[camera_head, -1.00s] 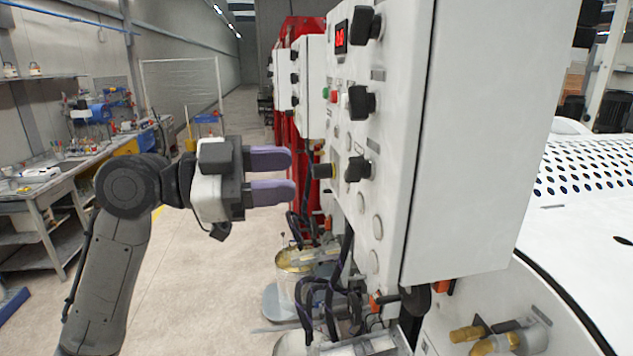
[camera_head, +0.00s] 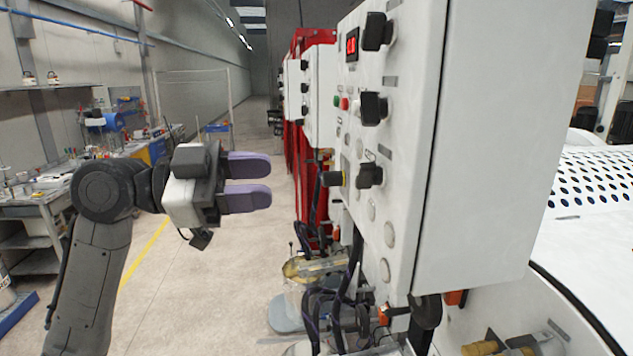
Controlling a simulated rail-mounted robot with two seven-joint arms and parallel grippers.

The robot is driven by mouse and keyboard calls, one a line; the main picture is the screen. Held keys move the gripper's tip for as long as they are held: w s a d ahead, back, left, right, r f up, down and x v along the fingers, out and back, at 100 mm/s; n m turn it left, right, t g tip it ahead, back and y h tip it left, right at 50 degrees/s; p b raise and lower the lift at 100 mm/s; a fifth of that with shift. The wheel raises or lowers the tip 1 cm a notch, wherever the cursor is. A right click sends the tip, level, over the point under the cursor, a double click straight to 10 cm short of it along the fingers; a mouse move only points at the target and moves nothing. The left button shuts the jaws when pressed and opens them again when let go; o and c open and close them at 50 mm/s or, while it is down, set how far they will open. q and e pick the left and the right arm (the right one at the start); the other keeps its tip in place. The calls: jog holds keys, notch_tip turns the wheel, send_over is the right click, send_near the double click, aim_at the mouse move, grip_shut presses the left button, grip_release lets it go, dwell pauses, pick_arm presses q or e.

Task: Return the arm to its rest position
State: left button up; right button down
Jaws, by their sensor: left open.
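My left gripper (camera_head: 248,182) shows left of centre, on the arm that comes in from the left. Its two purple fingers are apart, one above the other, with nothing between them. They point right toward the white control box (camera_head: 487,150) and are clear of it. The box's front carries several black knobs (camera_head: 371,108), a red display (camera_head: 352,45) and a black knob on a yellow base (camera_head: 333,179), which lies nearest the fingertips across a gap. My right gripper is not in view.
Red machine frames (camera_head: 311,150) and another white box (camera_head: 318,95) stand behind. A cluttered workbench (camera_head: 35,200) runs along the left. Open floor (camera_head: 200,290) lies between the bench and the machines.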

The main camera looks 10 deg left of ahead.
pick_arm(q)
jog(key=a+n+t+y, duration=0.5)
jog(key=n+t+y, duration=0.4)
jog(key=n+t, duration=0.1)
jog(key=s+a+f+n+y, duration=0.2)
jog(key=f+n+y, duration=0.1)
jog(key=f, duration=0.8)
jog(key=s+a+f+n+g+y, duration=0.1)
jog(key=s+f+n+y, duration=0.15)
jog(key=f, duration=0.95)
jog(key=s+a+f+n+y, duration=0.2)
jog(key=s+f+n+y, duration=0.1)
jog(key=f, duration=0.8)
jog(key=s+d+f+g, duration=0.1)
jog(key=s+f+g, duration=0.9)
jog(key=s+f, duration=1.75)
notch_tip(320, 180, up, 14)
jog(key=w+p, duration=0.1)
jog(key=p, duration=1.3)
jog(key=shift+w+f+p, duration=0.15)
jog(key=shift+w+p, duration=0.2)
